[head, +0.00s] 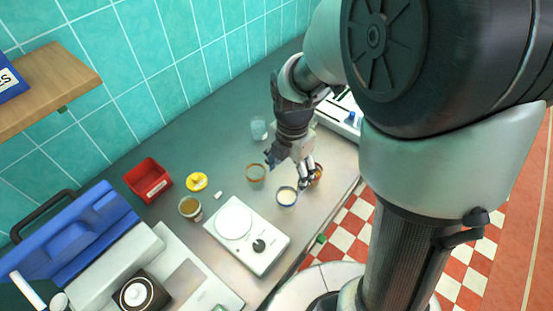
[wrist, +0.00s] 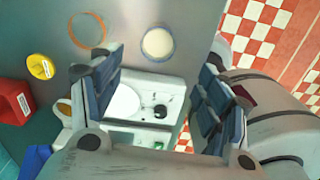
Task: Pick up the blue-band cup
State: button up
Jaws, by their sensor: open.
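In the wrist view the blue-band cup (wrist: 158,43) shows from above as a pale round with a bluish rim, near the top middle. My gripper (head: 289,172) is open above the counter, close to the cup. In the wrist view my gripper (wrist: 158,65) has its fingers spread wide, with nothing between them touching either finger.
An orange-band cup (head: 255,175) stands left of the blue-band cup. The white scale (head: 247,236), a jar (head: 190,208), a yellow lid (head: 197,182) and a red bin (head: 148,180) stand further left. The counter's edge is close by.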

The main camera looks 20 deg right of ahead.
jog(key=b, duration=0.3)
send_near(286, 200)
jog(key=shift+s+a+f, duration=0.1)
jog(key=shift+s+f, duration=0.15)
jog(key=shift+s, duration=0.25)
jog(key=shift+s+f, duration=0.2)
jog(key=shift+s, duration=0.3)
jog(key=f+b, duration=0.3)
jog(key=f, duration=0.2)
jog(key=shift+a+f, duration=0.15)
jog(key=shift+a, duration=0.05)
jog(key=shift+c, duration=0.5)
jog(key=c, duration=1.1)
